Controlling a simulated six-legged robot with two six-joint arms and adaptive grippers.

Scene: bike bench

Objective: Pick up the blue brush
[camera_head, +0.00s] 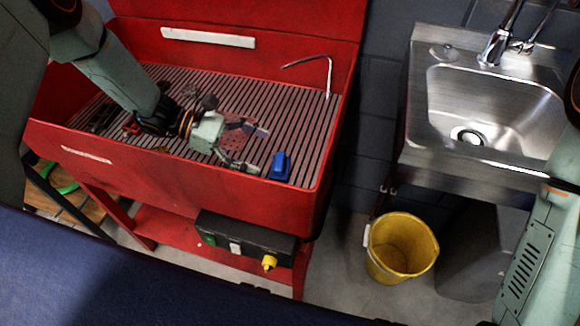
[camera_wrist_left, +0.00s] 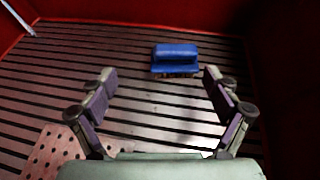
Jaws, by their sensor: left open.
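The blue brush (camera_head: 280,166) lies on the slatted floor of the red wash bench, close to its front right part. In the left wrist view the blue brush (camera_wrist_left: 175,58) sits ahead of the fingers, a little right of centre, with dark bristles under its blue body. My left gripper (camera_head: 258,150) is inside the bench, to the left of the brush. Its fingers (camera_wrist_left: 157,88) are spread wide and empty, with the brush beyond their tips and not touched. My right gripper does not show; only part of my right arm is at the right edge of the head view.
The red bench (camera_head: 180,185) has raised walls around the slatted floor. A curved metal spout (camera_head: 329,75) stands at its back right. A perforated plate (camera_wrist_left: 55,152) lies left of my gripper. A steel sink (camera_head: 490,100) and a yellow bucket (camera_head: 400,248) are to the right.

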